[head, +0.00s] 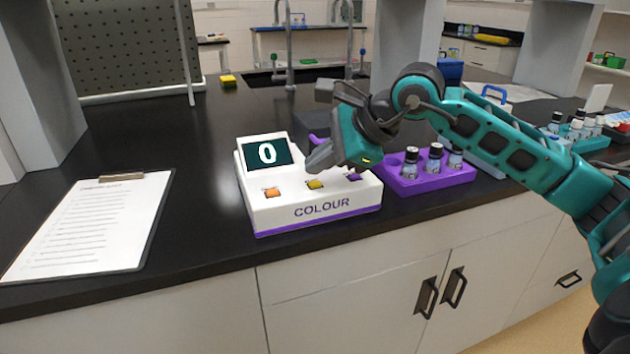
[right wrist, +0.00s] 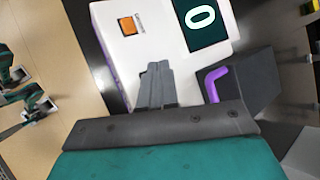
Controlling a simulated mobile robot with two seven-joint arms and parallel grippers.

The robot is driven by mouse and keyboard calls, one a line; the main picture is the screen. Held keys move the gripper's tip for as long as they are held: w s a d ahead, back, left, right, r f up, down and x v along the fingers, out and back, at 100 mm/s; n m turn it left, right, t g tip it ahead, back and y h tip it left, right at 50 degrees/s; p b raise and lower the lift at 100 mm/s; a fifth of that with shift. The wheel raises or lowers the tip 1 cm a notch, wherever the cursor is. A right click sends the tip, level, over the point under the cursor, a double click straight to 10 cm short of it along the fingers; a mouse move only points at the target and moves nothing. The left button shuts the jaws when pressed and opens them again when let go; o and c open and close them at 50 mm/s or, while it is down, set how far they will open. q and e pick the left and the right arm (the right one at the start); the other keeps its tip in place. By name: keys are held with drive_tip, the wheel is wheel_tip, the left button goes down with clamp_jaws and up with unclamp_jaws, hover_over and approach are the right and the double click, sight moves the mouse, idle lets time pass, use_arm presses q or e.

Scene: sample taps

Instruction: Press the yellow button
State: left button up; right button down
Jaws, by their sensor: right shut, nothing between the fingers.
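The white device marked COLOUR (head: 325,207) stands on the black bench, its display reading 0. The yellow button (head: 315,184) is the middle one of three on its front. My right gripper (head: 312,165) is shut and empty, reaching in from the right with its tips just above and behind the yellow button in the head view. I cannot tell whether they touch it. In the right wrist view the shut fingers (right wrist: 155,75) lie over the device (right wrist: 108,35) and the yellow button is hidden. My left gripper is not in view.
The orange button (head: 271,192) is left of the yellow one, the purple button (head: 354,177) right. A purple rack (head: 405,187) of dark-capped bottles stands right of the device. A clipboard (head: 95,222) lies left. The bench between clipboard and device is clear.

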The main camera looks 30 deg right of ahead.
sight(320, 188)
wheel_tip(320, 188, up, 5)
drive_tip(key=p, duration=0.3)
idle(0.5)
idle(0.4)
